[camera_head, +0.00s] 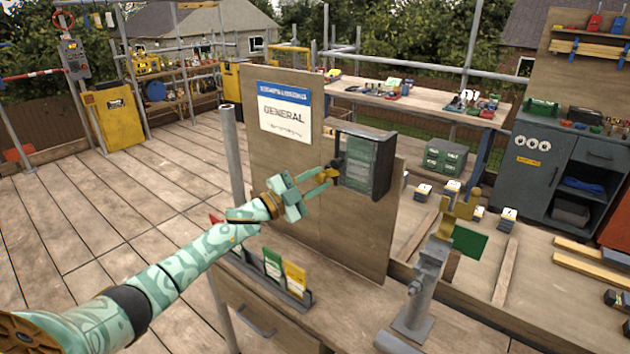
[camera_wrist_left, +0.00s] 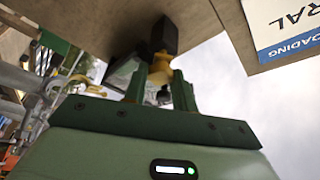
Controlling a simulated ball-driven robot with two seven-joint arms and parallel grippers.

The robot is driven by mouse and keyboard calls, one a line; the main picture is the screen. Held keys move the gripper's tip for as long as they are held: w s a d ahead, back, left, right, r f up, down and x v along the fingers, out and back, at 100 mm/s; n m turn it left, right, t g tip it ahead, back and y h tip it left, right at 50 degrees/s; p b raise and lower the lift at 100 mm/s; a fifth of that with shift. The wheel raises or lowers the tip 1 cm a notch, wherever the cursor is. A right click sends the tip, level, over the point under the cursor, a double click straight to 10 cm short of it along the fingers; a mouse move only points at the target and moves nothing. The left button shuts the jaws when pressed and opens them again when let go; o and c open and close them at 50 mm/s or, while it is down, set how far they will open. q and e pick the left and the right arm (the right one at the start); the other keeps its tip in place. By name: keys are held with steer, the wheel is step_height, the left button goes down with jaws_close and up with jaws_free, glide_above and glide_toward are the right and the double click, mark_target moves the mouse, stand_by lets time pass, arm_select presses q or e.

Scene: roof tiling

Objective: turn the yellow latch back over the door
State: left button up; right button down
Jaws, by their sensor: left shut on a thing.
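The yellow latch (camera_head: 325,175) is at the left edge of a dark grey-green box (camera_head: 381,168) fixed to an upright wooden board. The box's front, a dark green door-like panel (camera_head: 357,164), faces me; whether it is fully closed is hard to tell. My left gripper (camera_head: 331,174) reaches in from the left and is shut on the latch, its fingers hiding part of it. In the left wrist view the yellow latch (camera_wrist_left: 160,69) sits between the fingertips (camera_wrist_left: 160,86), beside a dark block. My right gripper is not in view.
A white-and-blue sign (camera_head: 284,110) is on the board left of the box. A grey post (camera_head: 232,150) stands beside the board. Below are a card rack (camera_head: 290,290) and a grey stand with a yellow top (camera_head: 425,280).

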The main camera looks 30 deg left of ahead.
arm_select(q)
steer(key=m+g+p, duration=0.1)
steer(key=m, duration=0.3)
steer(key=shift+r+g, duration=0.1)
steer(key=shift+g, duration=0.2)
steer(key=shift+m+g+p, duration=0.6)
steer(key=shift+m+p, duration=0.15)
steer(key=shift+m, duration=0.85)
steer(key=o, duration=1)
steer(key=shift+s, duration=0.1)
steer(key=p+v, duration=0.1)
steer(key=v, duration=1.5)
steer(key=shift+a, duration=0.1)
